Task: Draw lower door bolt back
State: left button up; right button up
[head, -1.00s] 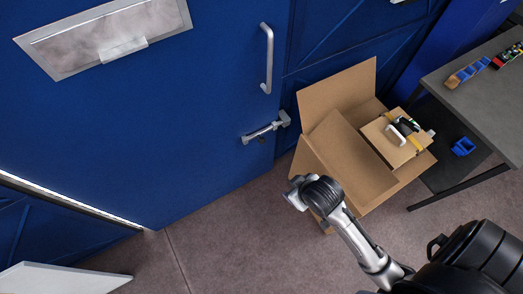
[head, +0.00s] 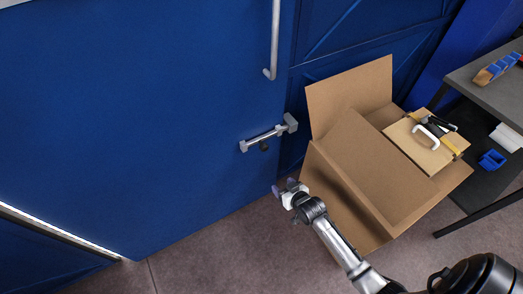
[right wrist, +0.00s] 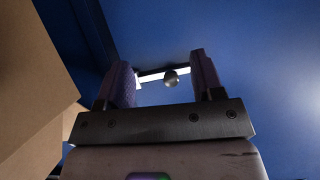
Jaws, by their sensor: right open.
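The lower door bolt (head: 268,136) is a grey metal bar set across the right edge of the blue door (head: 150,120), with a dark round knob (head: 263,146) below it. My right gripper (head: 283,188) is below and slightly right of the bolt, apart from it, near the cardboard box. In the right wrist view the gripper (right wrist: 164,80) is open and empty; the bolt's knob (right wrist: 170,78) shows between its two fingers, farther off against a bright strip of the bolt. My left gripper is not in view.
An open cardboard box (head: 350,180) stands right of my right gripper, with a tan case (head: 425,148) in it. A grey table (head: 490,95) is at the right, with a blue bin (head: 492,159) below its top. A vertical handle (head: 274,40) is above the bolt.

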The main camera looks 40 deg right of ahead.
aim_at(266, 150)
notch_tip(266, 150, up, 6)
jog(key=w+m+t+h, duration=0.1)
jog(key=w+t, duration=0.1)
jog(key=t, duration=0.3)
jog(key=w+d+b, duration=0.1)
jog(key=w, duration=0.2)
jog(key=w+b, duration=0.2)
jog(key=w, duration=0.2)
jog(key=w+d+b, duration=0.1)
jog(key=w+b, duration=0.1)
jog(key=w, duration=0.2)
jog(key=shift+w+d, duration=0.25)
jog(key=shift+d, duration=0.05)
jog(key=shift+w+d+r+b, duration=0.1)
jog(key=shift+w+b, duration=0.35)
jog(key=shift+w, duration=0.4)
grip_shut()
